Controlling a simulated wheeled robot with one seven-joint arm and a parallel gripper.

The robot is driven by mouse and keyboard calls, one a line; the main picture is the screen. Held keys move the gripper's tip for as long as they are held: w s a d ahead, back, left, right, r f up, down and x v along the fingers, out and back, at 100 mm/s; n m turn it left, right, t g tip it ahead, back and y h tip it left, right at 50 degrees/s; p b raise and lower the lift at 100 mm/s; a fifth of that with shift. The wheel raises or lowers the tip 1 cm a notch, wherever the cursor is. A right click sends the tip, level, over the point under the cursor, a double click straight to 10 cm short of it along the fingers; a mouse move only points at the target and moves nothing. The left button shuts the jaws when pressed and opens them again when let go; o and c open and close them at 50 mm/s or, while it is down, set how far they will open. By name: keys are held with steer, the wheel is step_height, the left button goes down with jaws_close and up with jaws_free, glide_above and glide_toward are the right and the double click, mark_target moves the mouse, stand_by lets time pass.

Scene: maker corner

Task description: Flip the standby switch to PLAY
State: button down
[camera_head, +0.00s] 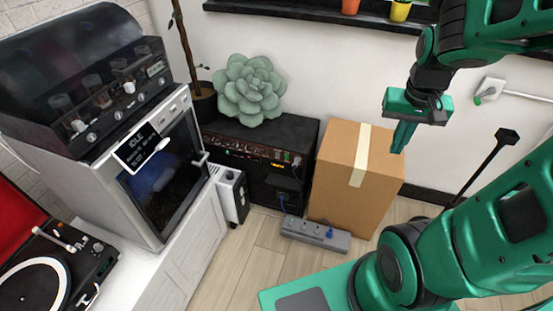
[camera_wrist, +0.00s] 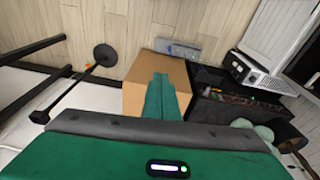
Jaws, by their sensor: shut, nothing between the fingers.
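The black amplifier (camera_head: 297,131) stands on the floor against the wall. Its front has a strip of small knobs and controls (camera_head: 262,155), with orange and red spots near the right end. A standby switch and its position are too small to make out. The amplifier also shows right of my fingers in the wrist view (camera_wrist: 208,82). My gripper (camera_head: 399,150) is shut and empty, its green fingers pointing down above the right side of the cardboard box, well to the right of the amplifier. In the wrist view, the closed fingers (camera_wrist: 161,85) overlap the box.
The cardboard box (camera_head: 336,187) stands right beside the amplifier. A grey power strip (camera_head: 315,235) lies on the floor in front. A succulent (camera_head: 249,90) sits on the amplifier. A white cabinet (camera_head: 190,252) and small white heater-like unit (camera_head: 229,190) stand to the left.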

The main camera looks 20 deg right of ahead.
steer(key=w+f+t+h, duration=0.1)
steer(key=w+f, duration=0.2)
steer(key=w, duration=0.3)
steer(key=w+d+f+t, duration=0.1)
steer(key=w+f, duration=0.1)
steer(key=w, duration=0.5)
steer(key=w+f+t+h, duration=0.1)
steer(key=w+f, duration=0.2)
steer(key=w, duration=0.3)
steer(key=w+a+f+t+y, duration=0.1)
steer(key=w+a+f+t, duration=0.25)
steer(key=w+f, duration=0.45)
steer(key=w+a+f+t, duration=0.2)
steer(key=w+a+f, duration=0.4)
steer(key=w, duration=0.4)
steer(key=w+a+f+t+y, duration=0.25)
steer(key=a+f, duration=0.25)
steer(key=f, duration=0.3)
steer(key=t, duration=0.1)
glide_toward(278, 155)
steer(key=w+a+r, duration=0.2)
steer(key=a, duration=0.1)
steer(key=s+a+f+t+y, duration=0.2)
steer(key=s+a+f, duration=0.2)
steer(key=f, duration=0.1)
steer(key=shift+s+a+f, duration=0.2)
steer(key=shift+f, duration=0.1)
steer(key=w+d+f, duration=0.1)
steer(key=w+d, duration=0.4)
steer(key=w, duration=0.2)
